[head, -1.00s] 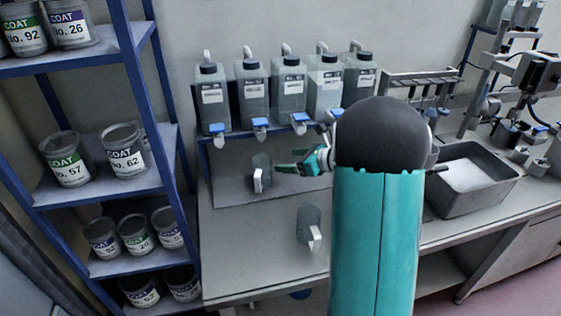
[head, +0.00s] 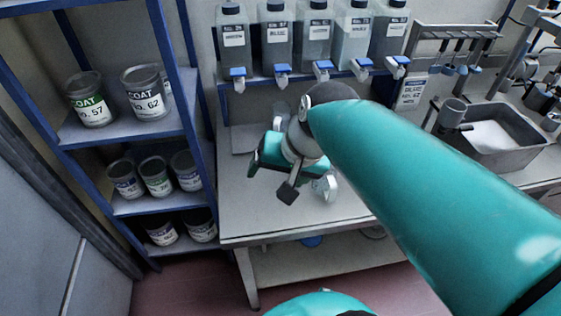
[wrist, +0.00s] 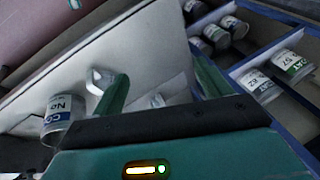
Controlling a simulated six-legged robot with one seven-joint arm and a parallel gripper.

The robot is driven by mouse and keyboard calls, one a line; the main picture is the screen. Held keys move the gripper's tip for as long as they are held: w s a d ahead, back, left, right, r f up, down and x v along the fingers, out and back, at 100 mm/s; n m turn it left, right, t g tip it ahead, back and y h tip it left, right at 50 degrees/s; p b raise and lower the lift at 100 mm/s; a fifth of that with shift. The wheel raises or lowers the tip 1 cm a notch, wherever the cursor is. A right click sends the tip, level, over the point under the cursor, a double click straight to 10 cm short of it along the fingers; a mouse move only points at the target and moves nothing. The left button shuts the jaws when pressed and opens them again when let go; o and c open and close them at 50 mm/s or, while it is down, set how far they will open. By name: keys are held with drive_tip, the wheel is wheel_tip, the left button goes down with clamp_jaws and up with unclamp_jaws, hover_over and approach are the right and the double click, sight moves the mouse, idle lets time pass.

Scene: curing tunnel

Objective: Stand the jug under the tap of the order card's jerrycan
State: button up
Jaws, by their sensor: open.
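Five jerrycans, among them the middle one (head: 315,38), stand in a row on a raised rack, with blue-levered taps (head: 322,68) over its front edge. Their labels are too small to read. A white order card (head: 411,92) stands right of the rack; its text is not clearly legible. A grey jug with a pale handle (head: 326,186) stands on the bench, partly behind my gripper. A second grey jug (head: 280,116) stands farther back, also partly hidden. My gripper (head: 272,172) is above the bench, open and empty. The wrist view shows both teal fingers (wrist: 160,88) apart.
A blue-framed shelf (head: 150,100) with several COAT tins stands on the left. The bench's front left (head: 255,215) is clear.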

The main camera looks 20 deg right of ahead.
drive_tip(key=shift+s+d+r+n+t+h, duration=0.1)
drive_tip(key=shift+s+d+n+t+h, duration=0.1)
drive_tip(key=shift+s+n+h, duration=0.35)
drive_tip(key=shift+s+d+r+n+t+h, duration=0.15)
drive_tip(key=shift+s+n+t+h, duration=0.1)
drive_tip(key=shift+s+n, duration=0.6)
drive_tip(key=shift+s+d+r+n+t+h, duration=0.15)
drive_tip(key=shift+s+n+h, duration=0.3)
drive_tip(key=shift+n, duration=0.45)
